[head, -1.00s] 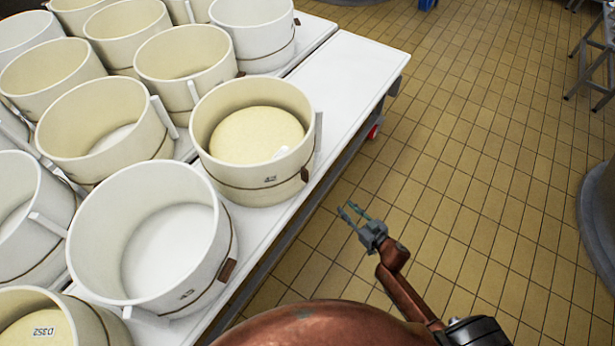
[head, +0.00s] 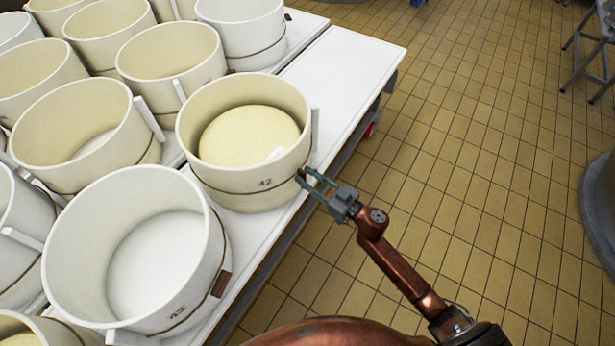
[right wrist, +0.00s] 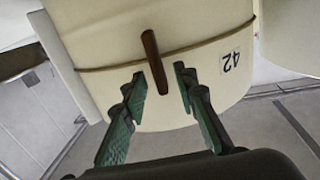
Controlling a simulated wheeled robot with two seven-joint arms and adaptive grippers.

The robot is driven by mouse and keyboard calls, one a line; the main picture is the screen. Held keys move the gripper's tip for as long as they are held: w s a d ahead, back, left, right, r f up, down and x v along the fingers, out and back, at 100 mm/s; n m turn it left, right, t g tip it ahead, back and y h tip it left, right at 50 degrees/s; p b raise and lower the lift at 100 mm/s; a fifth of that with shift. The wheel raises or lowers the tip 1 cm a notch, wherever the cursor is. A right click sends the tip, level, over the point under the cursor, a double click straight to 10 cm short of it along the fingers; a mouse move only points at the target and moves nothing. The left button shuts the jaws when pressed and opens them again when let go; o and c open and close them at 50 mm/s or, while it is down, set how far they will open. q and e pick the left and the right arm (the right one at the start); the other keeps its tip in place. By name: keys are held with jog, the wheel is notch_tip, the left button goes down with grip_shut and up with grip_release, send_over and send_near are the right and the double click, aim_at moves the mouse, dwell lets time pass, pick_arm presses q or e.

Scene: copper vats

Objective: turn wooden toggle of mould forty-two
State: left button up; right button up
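Mould forty-two (head: 225,178) is a cream round mould with a cord around it and a pale cheese (head: 245,135) inside. It stands at the table's right edge, and its "42" label shows in the right wrist view (right wrist: 232,62). Its brown wooden toggle (right wrist: 154,62) sits on the cord, standing nearly upright and slightly tilted. My right gripper (head: 311,184) is at the mould's right side. In the right wrist view its green fingers (right wrist: 160,88) are apart, with the toggle's lower end between them and no clear contact. My left gripper is not in view.
The white table (head: 345,65) carries several more moulds. Mould forty-three (head: 130,270) stands just nearer, with its own brown toggle (head: 221,284). The tiled floor (head: 470,150) right of the table is clear near my arm.

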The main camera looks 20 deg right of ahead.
grip_shut()
dwell(0.3)
